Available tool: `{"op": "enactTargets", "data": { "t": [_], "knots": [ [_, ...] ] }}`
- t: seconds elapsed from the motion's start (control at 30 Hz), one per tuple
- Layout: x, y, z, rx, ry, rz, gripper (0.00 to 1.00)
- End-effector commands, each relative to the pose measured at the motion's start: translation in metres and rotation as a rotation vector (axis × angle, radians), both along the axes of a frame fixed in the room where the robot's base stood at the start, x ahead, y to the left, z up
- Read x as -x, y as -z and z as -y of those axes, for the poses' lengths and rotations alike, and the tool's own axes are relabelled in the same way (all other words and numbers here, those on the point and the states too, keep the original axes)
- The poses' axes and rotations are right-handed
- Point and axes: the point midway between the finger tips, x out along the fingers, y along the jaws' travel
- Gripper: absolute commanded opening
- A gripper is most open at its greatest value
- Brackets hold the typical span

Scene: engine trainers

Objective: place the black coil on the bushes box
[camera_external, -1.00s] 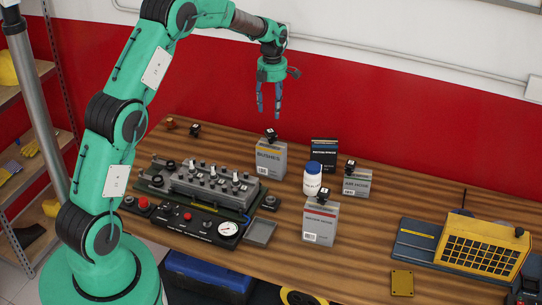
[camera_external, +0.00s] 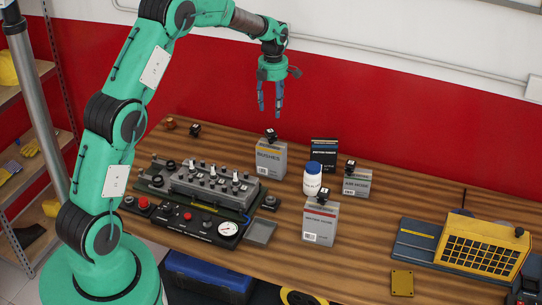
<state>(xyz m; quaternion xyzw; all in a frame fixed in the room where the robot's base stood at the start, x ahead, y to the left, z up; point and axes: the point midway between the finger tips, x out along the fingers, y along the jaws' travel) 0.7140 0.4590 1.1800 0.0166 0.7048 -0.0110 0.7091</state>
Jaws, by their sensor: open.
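The grey bushes box (camera_external: 271,162) stands upright on the table, and a small black coil-like piece (camera_external: 270,134) sits on its top. A similar small black piece (camera_external: 195,130) lies on the bare wood at the back left. Two more alike sit on other boxes, one on the front grey box (camera_external: 323,195) and one on the right grey box (camera_external: 350,164). I cannot tell which one the task means. My gripper (camera_external: 270,111) is open and empty, pointing down, and appears above the bushes box.
An engine head trainer (camera_external: 213,184) with a gauge panel fills the left of the table (camera_external: 355,262). A white bottle with a blue cap (camera_external: 313,180) and a dark box (camera_external: 324,154) stand among the boxes. A yellow radio-like unit (camera_external: 483,248) is at right.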

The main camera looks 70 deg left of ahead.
Motion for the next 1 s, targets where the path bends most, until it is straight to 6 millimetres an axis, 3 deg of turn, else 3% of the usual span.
{"op": "enactTargets", "data": {
  "t": [0.17,0.47,0.7,1.0],
  "knots": [
    [0.002,-0.033,0.028,-0.015,0.135,0.020,0.52],
    [0.020,-0.108,0.107,-0.061,0.526,0.060,0.52],
    [0.048,-0.162,0.172,-0.112,0.861,0.090,0.52],
    [0.098,-0.213,0.249,-0.188,1.277,0.114,0.52]
  ]
}}
